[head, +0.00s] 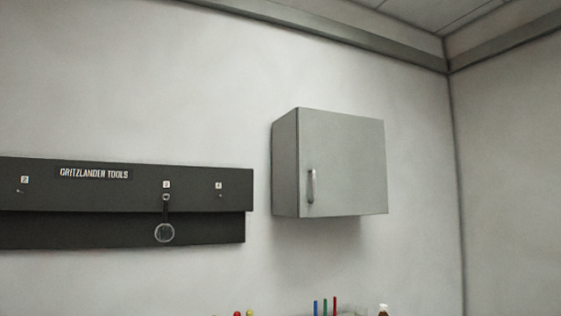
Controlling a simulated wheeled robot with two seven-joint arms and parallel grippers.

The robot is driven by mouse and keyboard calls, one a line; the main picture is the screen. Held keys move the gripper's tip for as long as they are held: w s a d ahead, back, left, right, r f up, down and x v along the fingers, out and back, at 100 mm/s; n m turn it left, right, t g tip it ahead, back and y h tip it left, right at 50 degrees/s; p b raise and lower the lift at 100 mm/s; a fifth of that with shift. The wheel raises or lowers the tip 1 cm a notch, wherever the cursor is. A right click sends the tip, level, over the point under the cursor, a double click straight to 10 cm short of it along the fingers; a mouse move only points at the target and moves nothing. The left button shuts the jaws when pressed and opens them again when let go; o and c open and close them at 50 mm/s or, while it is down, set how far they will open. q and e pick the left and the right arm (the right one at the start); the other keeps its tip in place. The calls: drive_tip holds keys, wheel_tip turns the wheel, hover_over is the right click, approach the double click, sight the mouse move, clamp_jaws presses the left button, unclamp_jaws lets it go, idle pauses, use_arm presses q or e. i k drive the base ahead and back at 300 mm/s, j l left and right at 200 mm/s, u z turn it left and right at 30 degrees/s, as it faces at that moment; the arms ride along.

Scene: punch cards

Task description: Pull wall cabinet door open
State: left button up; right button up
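A grey wall cabinet (285,165) hangs on the wall right of the middle in the head view. Its flat front door (348,160) looks shut. A vertical metal handle (311,187) sits near the door's lower left corner. Neither of my grippers shows in this view, and nothing touches the cabinet or its handle.
Below the cabinet, tops of coloured sticks (324,307) and a small bottle (383,310) show. The wall around the cabinet is clear.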

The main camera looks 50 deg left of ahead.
sight(341, 160)
drive_tip(key=u, duration=1.15)
drive_tip(key=i+l+u, duration=0.15)
drive_tip(key=i+l, duration=0.25)
